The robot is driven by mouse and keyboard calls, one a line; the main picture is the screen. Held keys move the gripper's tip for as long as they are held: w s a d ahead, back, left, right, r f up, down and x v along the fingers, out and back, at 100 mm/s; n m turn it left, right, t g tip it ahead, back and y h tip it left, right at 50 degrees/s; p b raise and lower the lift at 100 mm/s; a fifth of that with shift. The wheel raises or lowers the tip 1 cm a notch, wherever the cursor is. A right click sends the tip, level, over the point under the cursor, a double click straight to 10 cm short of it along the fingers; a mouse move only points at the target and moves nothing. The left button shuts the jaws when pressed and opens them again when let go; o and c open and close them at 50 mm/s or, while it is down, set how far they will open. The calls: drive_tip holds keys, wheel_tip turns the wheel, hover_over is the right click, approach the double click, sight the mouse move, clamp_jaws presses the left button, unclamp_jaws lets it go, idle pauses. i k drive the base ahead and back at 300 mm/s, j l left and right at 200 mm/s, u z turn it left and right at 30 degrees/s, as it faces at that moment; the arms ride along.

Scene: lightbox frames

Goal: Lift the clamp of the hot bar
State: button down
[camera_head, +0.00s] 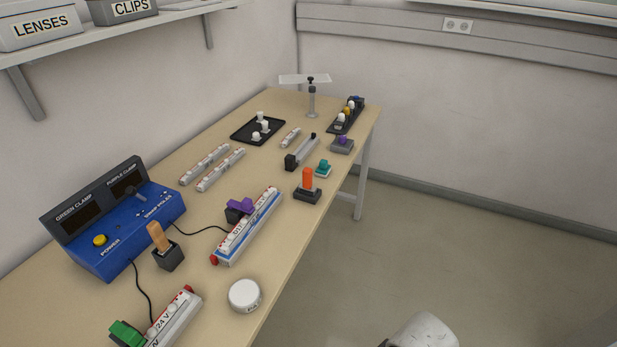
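A green clamp (126,333) sits at the left end of a white and red bar (172,322) marked with what looks like 24 V, cut off by the bottom edge. A purple clamp (241,205) with a black base sits at the left side of a white bar with blue edging (250,228). A blue power box (130,235) has two dark displays labelled GREEN CLAMP (75,217) and PURPLE CLAMP (122,188); I see no reading on either. Black cables run from the box towards both clamps. My gripper is not in view.
On the wooden table stand a brush-like tool in a black holder (168,260), a white round tin (245,295), an orange-handled block (307,190), two slim bars (220,170), a black tray (247,138) and a lamp stand (311,100). Part of my arm shows at the bottom. Floor right of the table is clear.

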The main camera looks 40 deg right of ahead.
sight(246, 206)
drive_tip(key=i+j+z, duration=0.65)
drive_tip(key=j, duration=0.35)
drive_tip(key=i+j, duration=0.2)
drive_tip(key=l+z, duration=0.25)
drive_tip(key=l, duration=0.45)
